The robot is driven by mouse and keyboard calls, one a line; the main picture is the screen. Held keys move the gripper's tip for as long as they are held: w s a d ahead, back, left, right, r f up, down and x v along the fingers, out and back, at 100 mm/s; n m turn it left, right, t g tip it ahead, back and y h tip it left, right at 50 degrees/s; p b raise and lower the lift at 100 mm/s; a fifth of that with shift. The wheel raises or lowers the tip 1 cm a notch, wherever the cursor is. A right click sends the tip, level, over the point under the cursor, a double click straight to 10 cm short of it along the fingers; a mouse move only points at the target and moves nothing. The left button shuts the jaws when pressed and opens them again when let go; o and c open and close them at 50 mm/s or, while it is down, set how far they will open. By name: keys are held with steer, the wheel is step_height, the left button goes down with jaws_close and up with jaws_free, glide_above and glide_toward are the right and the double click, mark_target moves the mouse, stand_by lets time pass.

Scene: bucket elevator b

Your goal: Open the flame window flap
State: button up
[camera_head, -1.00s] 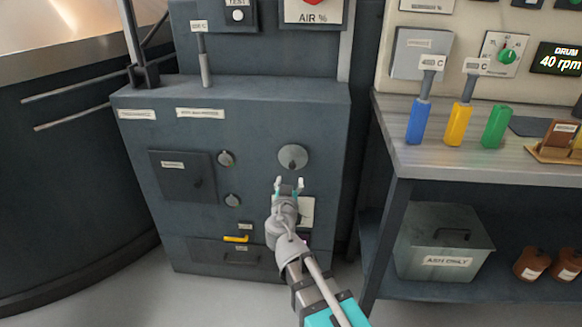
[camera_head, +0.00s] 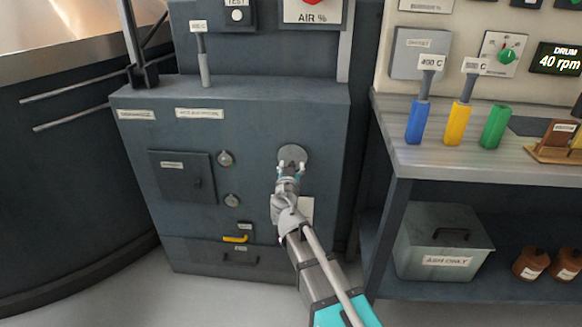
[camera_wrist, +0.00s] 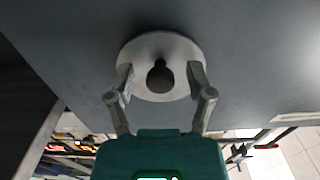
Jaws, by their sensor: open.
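The flame window flap appears to be the round light-grey disc (camera_head: 293,151) on the dark cabinet's front, lying flat against it. It also shows in the wrist view (camera_wrist: 160,43), with a dark round knob (camera_wrist: 160,76) standing out from its lower part. My gripper (camera_head: 291,168) is in front of the disc's lower part. In the wrist view, my gripper's fingers (camera_wrist: 161,78) are spread apart on both sides of the knob, with a gap on each side. The gripper hides the knob and lower disc in the head view.
The dark cabinet (camera_head: 260,120) also carries a square door (camera_head: 180,172), two small round knobs (camera_head: 226,158) and a yellow handle (camera_head: 236,239).

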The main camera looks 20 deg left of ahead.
jaws_close()
